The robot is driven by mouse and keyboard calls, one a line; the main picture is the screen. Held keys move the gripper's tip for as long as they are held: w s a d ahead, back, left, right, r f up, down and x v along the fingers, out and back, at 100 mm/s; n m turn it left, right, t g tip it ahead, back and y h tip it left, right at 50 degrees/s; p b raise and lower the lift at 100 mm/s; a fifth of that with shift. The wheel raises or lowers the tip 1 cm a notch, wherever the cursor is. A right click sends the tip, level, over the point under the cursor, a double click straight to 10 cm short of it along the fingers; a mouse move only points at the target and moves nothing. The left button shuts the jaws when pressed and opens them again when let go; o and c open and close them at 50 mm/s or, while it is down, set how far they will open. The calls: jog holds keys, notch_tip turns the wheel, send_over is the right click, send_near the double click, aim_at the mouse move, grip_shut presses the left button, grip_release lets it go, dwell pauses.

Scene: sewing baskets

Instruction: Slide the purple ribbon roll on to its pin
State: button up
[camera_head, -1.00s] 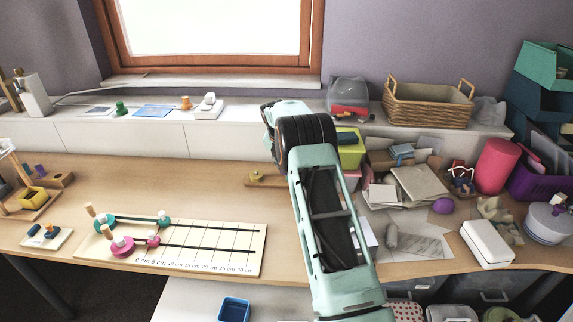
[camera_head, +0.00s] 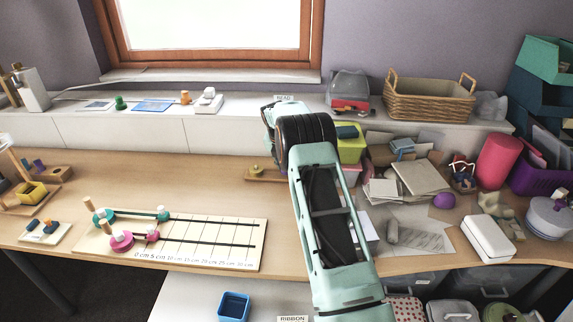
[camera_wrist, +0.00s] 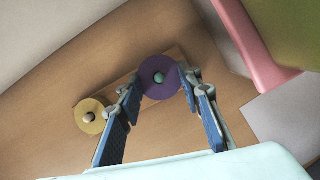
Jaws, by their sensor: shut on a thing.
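The purple ribbon roll (camera_wrist: 153,89) shows in the wrist view between the two blue-padded fingers of my gripper (camera_wrist: 162,82), which is shut on it. A teal pin tip (camera_wrist: 159,78) shows in the roll's centre hole. How far down the pin the roll sits cannot be told. A wooden base (camera_wrist: 122,88) lies below it. A yellow roll (camera_wrist: 84,122) sits around another pin at the base's left end. In the head view the base (camera_head: 268,178) and yellow roll (camera_head: 257,170) show left of my arm; the purple roll and my fingertips are hidden.
A pink box (camera_wrist: 250,45) and a lime box (camera_head: 352,156) stand close right of my gripper. A ruler board (camera_head: 195,243) with pink and teal pieces lies front left. A wicker basket (camera_head: 430,104) stands behind.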

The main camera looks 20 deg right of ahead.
jog(key=shift+f+b, duration=0.35)
jog(key=shift+f, duration=0.55)
jog(key=o, duration=1)
jog(key=v, duration=1.2)
